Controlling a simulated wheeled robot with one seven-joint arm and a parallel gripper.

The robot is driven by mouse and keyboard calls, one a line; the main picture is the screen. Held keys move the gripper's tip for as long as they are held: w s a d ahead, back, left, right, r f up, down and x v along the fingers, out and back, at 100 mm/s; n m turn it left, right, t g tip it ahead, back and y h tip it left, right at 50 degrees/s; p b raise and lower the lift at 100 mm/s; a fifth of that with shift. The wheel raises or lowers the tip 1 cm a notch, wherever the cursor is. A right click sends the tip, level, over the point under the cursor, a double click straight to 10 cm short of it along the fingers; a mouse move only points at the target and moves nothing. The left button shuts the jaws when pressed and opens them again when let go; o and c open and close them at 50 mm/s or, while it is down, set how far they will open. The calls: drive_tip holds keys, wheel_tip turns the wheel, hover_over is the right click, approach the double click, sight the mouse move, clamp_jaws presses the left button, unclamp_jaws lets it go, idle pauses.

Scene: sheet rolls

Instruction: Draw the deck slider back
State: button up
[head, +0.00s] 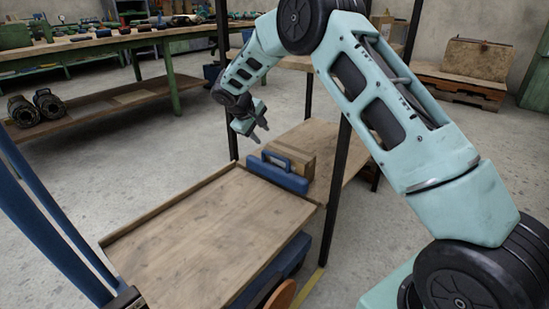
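A wooden deck (200,238) with a low rim spreads across the lower middle of the head view. A blue block with a raised handle (283,178), likely the deck slider, lies across the deck's far right end. My gripper (262,133) hangs above and behind the blue block, a little to its left in the picture, and does not touch it. Its two dark fingers are spread apart with nothing visible between them. The slider's underside and any track are hidden.
A cardboard box (290,155) sits just behind the blue block on a wooden shelf (325,143). Dark upright posts (333,190) stand beside the deck's far end. Blue bars (45,225) rise at the left. A cluttered workbench (90,42) stands at the back left.

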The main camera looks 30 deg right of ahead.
sight(276, 156)
drive_tip(key=b+x, duration=0.4)
drive_tip(key=x, duration=1)
drive_tip(key=shift+f, duration=0.1)
drive_tip(key=shift+s+a, duration=0.1)
clamp_jaws()
